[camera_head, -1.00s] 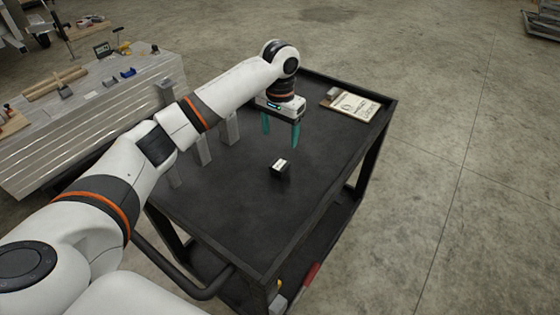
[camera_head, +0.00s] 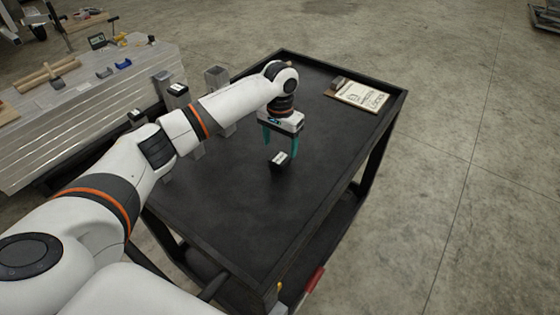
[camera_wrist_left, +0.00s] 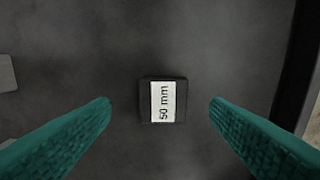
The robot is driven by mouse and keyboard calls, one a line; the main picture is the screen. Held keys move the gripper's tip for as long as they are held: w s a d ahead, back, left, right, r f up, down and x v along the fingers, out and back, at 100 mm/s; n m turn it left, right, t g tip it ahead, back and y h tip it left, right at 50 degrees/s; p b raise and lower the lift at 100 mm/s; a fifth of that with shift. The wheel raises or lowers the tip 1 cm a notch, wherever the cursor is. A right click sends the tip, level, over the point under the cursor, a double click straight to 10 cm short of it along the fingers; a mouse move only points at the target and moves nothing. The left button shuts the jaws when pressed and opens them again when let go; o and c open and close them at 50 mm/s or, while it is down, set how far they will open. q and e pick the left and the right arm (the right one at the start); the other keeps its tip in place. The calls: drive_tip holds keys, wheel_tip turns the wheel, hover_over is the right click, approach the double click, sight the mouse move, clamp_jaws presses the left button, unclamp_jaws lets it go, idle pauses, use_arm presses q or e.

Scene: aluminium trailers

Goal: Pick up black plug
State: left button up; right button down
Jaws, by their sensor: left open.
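The black plug (camera_head: 279,160) is a small block with a white label on top. It lies on the dark top of the cart (camera_head: 215,210). In the left wrist view the plug (camera_wrist_left: 181,100) shows its label "50 mm" between the two green fingers. My left gripper (camera_head: 280,148) points down over the plug with its green fingers apart, one to each side of it. In the left wrist view the gripper (camera_wrist_left: 160,107) is open and empty, with clear gaps beside the plug. My right gripper is not in view.
Several upright metal tubes (camera_head: 215,77), some with black caps, stand at the cart's left side, partly behind my arm. A clipboard (camera_head: 360,95) lies at the far right corner. A workbench (camera_head: 90,105) with aluminium profiles and tools is at left. The cart's front top is clear.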

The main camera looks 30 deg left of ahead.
sight(280, 158)
use_arm(q)
drive_tip(key=f, duration=0.5)
drive_tip(key=shift+s+d+p, duration=0.15)
drive_tip(key=shift+s+p, duration=0.15)
drive_tip(key=shift+p, duration=0.05)
drive_tip(key=shift+f, duration=0.35)
drive_tip(key=shift+c, duration=0.3)
drive_tip(key=c, duration=1)
